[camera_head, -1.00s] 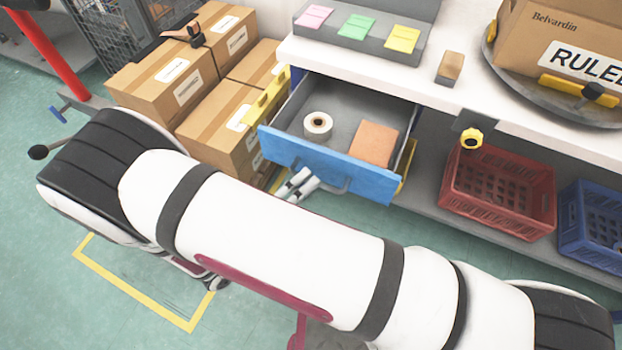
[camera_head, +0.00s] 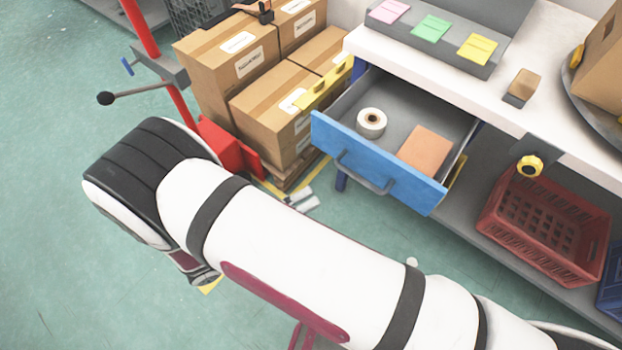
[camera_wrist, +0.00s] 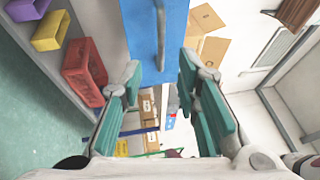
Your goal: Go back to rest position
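My gripper (camera_wrist: 158,105) shows in the wrist view with its two green-padded fingers apart and nothing between them. Beyond the fingers is the blue drawer front (camera_wrist: 175,30) with its handle (camera_wrist: 160,35), apart from the fingertips as far as I can tell. In the head view my white arm crosses the lower half, and the gripper is mostly hidden behind it. The blue drawer (camera_head: 375,165) stands open under the white bench. Inside it are a white tape roll (camera_head: 371,123) and an orange-brown block (camera_head: 424,150).
Stacked cardboard boxes (camera_head: 225,70) stand left of the drawer, beside a red post (camera_head: 140,27). A red crate (camera_head: 545,225) sits on the shelf under the white bench (camera_head: 430,65) at right. Green floor (camera_head: 50,200) is clear at left.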

